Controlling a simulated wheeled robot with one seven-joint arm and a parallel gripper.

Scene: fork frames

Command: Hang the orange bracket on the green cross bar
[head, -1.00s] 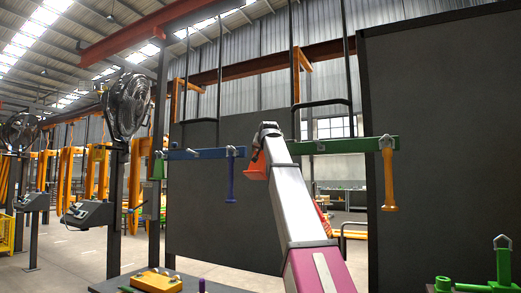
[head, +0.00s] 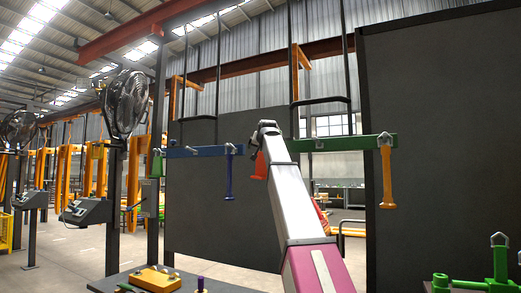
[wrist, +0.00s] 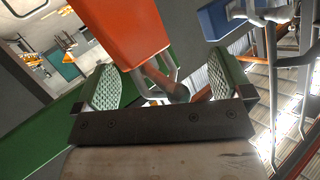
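The orange bracket (head: 261,166) is at my gripper (head: 266,128) in the head view, in the gap between the two bars. In the wrist view the orange bracket (wrist: 122,30) fills the top middle. Its narrow part and grey hook run down between the green-padded fingers of my gripper (wrist: 168,84). The fingers stand apart around it, and it is held in the air. The exact contact is partly hidden. The green cross bar (head: 335,145) is just right of my gripper in the head view; a green surface, probably this bar, crosses the lower left of the wrist view (wrist: 40,142).
A blue bar (head: 200,152) with a purple hanging piece (head: 230,178) is on the left. A yellow-orange piece (head: 387,180) hangs at the green bar's right end. A dark panel (head: 450,130) stands at the right. Green parts (head: 500,270) lie lower right.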

